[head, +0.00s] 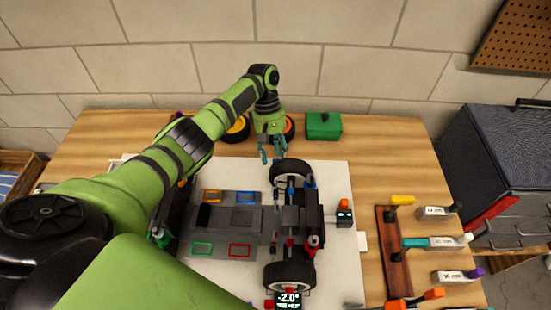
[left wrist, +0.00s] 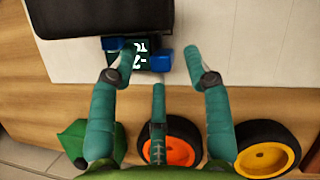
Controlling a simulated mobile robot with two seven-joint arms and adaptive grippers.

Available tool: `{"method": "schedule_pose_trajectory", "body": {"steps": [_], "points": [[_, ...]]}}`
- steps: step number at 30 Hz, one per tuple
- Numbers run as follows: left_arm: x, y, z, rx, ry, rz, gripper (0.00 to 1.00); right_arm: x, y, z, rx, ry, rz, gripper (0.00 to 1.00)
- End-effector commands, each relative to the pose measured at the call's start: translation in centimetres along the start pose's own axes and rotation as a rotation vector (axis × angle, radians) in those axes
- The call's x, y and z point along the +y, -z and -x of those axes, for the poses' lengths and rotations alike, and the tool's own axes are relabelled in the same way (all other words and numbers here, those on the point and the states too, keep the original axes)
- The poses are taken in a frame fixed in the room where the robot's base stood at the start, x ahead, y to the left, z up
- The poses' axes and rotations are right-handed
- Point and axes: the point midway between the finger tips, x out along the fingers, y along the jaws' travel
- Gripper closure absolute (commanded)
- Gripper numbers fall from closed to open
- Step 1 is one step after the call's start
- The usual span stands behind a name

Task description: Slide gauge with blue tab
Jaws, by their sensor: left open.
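The gauge with blue tabs (left wrist: 162,58) shows in the left wrist view, with a dark display reading partly "-2", beside the black tire (left wrist: 100,15). My left gripper (left wrist: 158,62) is open. Its teal fingers reach toward the gauge, one fingertip overlapping its left part in the picture; contact cannot be told. In the head view my left gripper (head: 272,153) points down behind the far wheel (head: 291,172) of the car chassis (head: 290,220). I cannot make out the blue-tabbed gauge there. My right gripper is not in view.
A second gauge (head: 288,300) reading -2.0° stands at the near wheel. A gauge with a red-orange top (head: 344,217) is right of the chassis. A green box (head: 323,126) and orange-hubbed wheels (left wrist: 170,151) lie behind.

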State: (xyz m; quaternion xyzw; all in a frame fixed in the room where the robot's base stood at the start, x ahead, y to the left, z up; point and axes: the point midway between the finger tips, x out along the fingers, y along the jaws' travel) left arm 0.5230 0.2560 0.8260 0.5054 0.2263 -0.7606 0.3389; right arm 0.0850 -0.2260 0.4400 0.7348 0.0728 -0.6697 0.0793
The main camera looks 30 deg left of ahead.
Motion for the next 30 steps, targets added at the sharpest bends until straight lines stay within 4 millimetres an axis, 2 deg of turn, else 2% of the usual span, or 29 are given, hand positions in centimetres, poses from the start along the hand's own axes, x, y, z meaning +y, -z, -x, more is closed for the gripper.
{"method": "schedule_pose_trajectory", "body": {"steps": [1,6,13,18,30], "points": [[0.0,0.1,1.3,0.004,-0.004,0.0,0.51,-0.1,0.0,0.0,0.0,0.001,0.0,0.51],[0.0,0.0,5.0,0.002,-0.003,0.001,0.51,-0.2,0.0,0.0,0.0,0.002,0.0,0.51],[0.0,0.0,8.6,0.0,0.001,0.001,0.51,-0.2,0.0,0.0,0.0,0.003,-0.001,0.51],[-0.1,0.0,9.5,-0.003,0.003,0.0,0.51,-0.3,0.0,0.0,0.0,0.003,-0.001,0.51],[-0.1,0.0,9.6,-0.002,0.003,0.0,0.51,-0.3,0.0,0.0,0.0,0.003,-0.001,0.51]]}}
